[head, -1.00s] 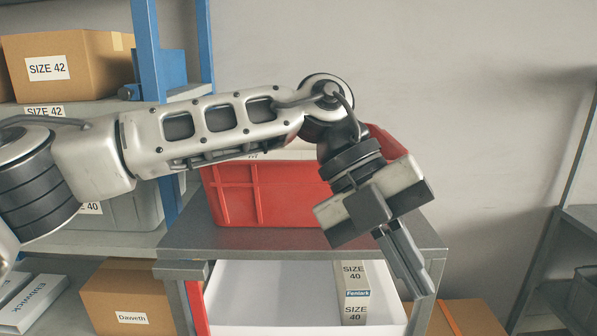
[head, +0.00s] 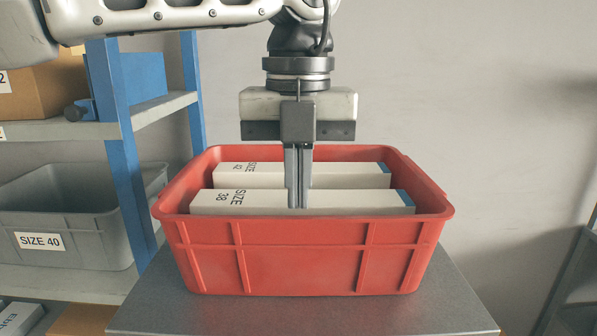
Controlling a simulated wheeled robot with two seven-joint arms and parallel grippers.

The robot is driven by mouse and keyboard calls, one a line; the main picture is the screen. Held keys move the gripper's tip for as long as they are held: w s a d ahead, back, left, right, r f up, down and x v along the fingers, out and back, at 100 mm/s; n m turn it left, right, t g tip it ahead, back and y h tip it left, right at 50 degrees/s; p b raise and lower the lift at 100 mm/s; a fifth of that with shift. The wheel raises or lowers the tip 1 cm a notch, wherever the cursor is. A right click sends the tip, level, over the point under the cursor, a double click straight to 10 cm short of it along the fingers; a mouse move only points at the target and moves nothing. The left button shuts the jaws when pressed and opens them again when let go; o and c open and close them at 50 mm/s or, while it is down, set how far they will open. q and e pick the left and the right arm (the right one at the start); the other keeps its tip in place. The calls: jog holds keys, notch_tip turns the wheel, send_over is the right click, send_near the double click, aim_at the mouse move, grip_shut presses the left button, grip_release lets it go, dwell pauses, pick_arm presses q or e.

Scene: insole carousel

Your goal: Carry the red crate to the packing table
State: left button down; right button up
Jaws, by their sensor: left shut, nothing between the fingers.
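The red crate (head: 305,255) stands upright on a grey tabletop (head: 300,317) in the middle of the head view. Two long white boxes lie in it: a front one (head: 350,202) marked SIZE 38 and a rear one (head: 345,175) whose label is partly cut off. My left gripper (head: 298,206) points straight down at the crate's middle. Its fingers are shut together with nothing between them and cover part of both boxes. Whether the fingertips touch a box I cannot tell. My right gripper is not in view. I cannot tell whether this tabletop is the packing table.
On the left, a shelf with blue posts (head: 121,150) holds a grey bin (head: 60,225) marked SIZE 40 and a cardboard box (head: 40,88). A dark rack (head: 575,285) stands at the right edge. The tabletop is bare in front of the crate.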

aim_at(298, 235)
pick_arm(q)
notch_tip(298, 235, down, 6)
jog(key=shift+f+p, duration=0.15)
jog(key=shift+p, duration=0.2)
jog(key=shift+f, duration=0.2)
